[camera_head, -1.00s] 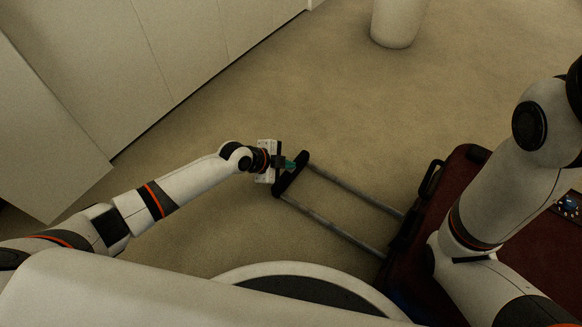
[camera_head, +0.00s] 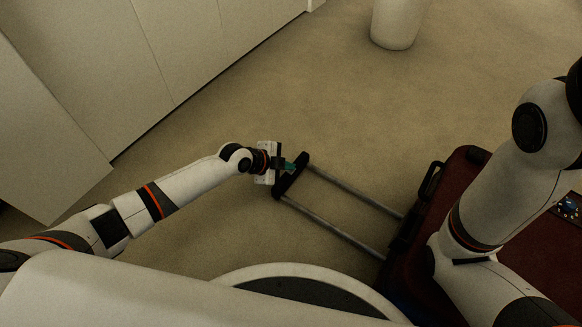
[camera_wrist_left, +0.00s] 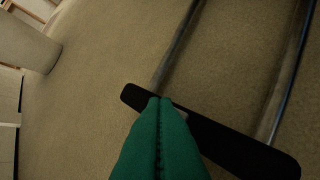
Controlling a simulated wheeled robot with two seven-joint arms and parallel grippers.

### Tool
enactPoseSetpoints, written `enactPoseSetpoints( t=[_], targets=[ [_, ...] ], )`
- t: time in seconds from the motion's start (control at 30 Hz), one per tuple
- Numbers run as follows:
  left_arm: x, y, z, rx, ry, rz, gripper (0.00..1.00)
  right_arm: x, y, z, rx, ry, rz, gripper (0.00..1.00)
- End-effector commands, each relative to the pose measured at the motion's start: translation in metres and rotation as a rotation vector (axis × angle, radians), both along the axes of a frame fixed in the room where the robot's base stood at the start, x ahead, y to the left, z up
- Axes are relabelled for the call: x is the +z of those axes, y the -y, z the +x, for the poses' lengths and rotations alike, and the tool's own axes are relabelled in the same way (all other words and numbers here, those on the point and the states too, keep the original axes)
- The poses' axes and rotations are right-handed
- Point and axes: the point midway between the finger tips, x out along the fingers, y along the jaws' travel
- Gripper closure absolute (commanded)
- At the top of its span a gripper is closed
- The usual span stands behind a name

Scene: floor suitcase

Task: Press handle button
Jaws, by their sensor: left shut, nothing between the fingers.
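A dark red suitcase (camera_head: 465,165) lies on the floor at the right of the head view. Two grey rods (camera_head: 350,187) extend left from it to a black handle grip (camera_head: 300,168). The button is hidden or too dark to make out. I cannot tell whether the tips press on it. My right gripper is out of view.
White cabinets (camera_head: 185,45) line the upper left. A white cylinder (camera_head: 395,25) stands on the floor at the top. My right arm passes over the suitcase. The floor (camera_head: 330,100) beyond the handle is clear.

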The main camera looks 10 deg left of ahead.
Motion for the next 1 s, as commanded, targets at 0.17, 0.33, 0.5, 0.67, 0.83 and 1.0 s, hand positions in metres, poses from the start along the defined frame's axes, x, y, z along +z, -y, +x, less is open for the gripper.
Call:
enactPoseSetpoints(
  t=[0.17,0.33,0.5,0.67,0.83,1.0],
  targets=[
    [0.011,0.000,0.000,-0.001,0.000,-0.001,1.00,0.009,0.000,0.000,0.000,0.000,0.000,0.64],
    [0.010,0.000,0.000,0.000,0.001,-0.001,1.00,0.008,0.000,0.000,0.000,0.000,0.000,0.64],
    [0.011,0.000,0.000,0.000,0.001,-0.001,1.00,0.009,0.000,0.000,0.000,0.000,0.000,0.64],
    [0.022,0.000,0.000,0.001,0.002,-0.001,1.00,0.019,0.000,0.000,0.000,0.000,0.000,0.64],
    [0.040,0.000,0.000,0.000,0.001,-0.001,1.00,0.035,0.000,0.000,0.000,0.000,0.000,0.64],
    [0.057,0.000,0.000,-0.001,0.001,-0.001,1.00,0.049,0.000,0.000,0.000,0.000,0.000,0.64]
  ],
)
